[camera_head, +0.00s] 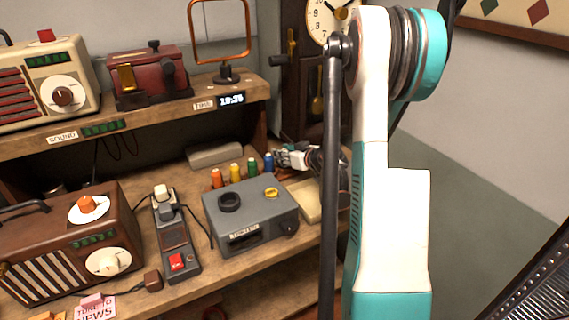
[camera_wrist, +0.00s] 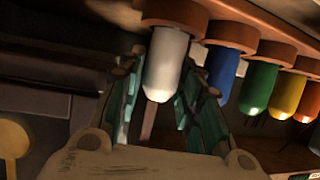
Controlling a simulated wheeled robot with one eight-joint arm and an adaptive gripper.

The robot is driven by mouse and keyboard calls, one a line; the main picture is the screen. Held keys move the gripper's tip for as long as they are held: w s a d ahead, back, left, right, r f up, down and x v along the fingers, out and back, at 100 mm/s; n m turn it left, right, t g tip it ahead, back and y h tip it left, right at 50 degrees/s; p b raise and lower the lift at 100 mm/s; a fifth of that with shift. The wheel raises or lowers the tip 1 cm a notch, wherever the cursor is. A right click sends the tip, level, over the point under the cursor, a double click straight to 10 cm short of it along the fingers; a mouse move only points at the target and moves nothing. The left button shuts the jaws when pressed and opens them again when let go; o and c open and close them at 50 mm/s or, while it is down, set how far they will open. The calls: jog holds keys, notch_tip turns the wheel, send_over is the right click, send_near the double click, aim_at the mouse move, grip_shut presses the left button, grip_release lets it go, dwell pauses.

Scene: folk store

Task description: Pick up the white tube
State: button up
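The white tube (camera_wrist: 165,68) is in the middle of the wrist view, with its wide end in an orange-brown holder and its rounded end free. My gripper (camera_wrist: 168,80) has its teal-padded fingers on either side of the tube. The fingers look open around it, and I see no firm grip. In the head view my gripper (camera_head: 293,158) is at the right end of the row of colored tubes, low over the bench. I cannot make out the white tube there.
Blue (camera_head: 268,162), green (camera_head: 252,167), yellow (camera_head: 235,172) and orange (camera_head: 216,178) tubes stand in a row beside my gripper. A grey box (camera_head: 250,215) is in front of them. An upper shelf (camera_head: 180,112) overhangs the bench behind. A clock (camera_head: 325,25) stands beyond.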

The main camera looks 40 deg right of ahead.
jog(key=c, duration=0.5)
jog(key=shift+r, duration=0.15)
